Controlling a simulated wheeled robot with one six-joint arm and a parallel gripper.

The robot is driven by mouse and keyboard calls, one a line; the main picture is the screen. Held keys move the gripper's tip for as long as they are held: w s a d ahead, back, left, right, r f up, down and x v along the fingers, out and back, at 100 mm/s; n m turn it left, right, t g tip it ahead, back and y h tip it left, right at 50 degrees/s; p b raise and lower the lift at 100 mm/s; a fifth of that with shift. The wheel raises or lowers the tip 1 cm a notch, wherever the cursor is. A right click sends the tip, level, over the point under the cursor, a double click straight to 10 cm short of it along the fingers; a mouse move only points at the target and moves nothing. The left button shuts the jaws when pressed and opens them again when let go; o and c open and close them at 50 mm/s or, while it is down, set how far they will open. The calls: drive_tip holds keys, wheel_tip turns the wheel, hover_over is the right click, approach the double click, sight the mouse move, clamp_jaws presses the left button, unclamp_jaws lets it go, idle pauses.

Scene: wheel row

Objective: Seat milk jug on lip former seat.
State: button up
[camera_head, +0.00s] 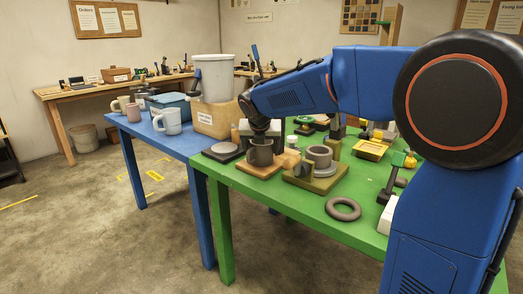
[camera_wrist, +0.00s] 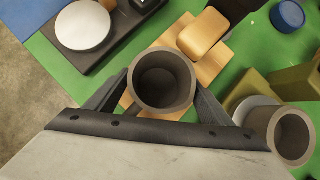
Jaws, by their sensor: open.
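A dark grey-brown jug (camera_head: 260,153), which looks like the milk jug, stands upright at a light wooden fixture (camera_head: 284,162) on the green table. In the wrist view I look into its open, empty mouth (camera_wrist: 161,78). The wooden fixture's rounded block (camera_wrist: 203,34) rises beside it. I cannot tell whether the jug is fully seated, as its base is hidden. I take this fixture for the lip former seat, but no label shows. My gripper (camera_wrist: 158,92) is open, with one finger on each side of the jug; I cannot tell whether they touch it.
Right of the jug, a grey cup (camera_head: 319,154) stands on an olive fixture (camera_head: 322,185). Left is a dark base with a pale disc (camera_head: 222,148). A grey ring (camera_head: 343,208) lies in front. A blue table (camera_head: 165,143) with mugs adjoins on the left.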

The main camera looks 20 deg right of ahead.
drive_tip(key=shift+v, duration=1.7)
drive_tip(key=shift+o, duration=0.6)
drive_tip(key=o, duration=0.4)
drive_tip(key=shift+o, duration=0.6)
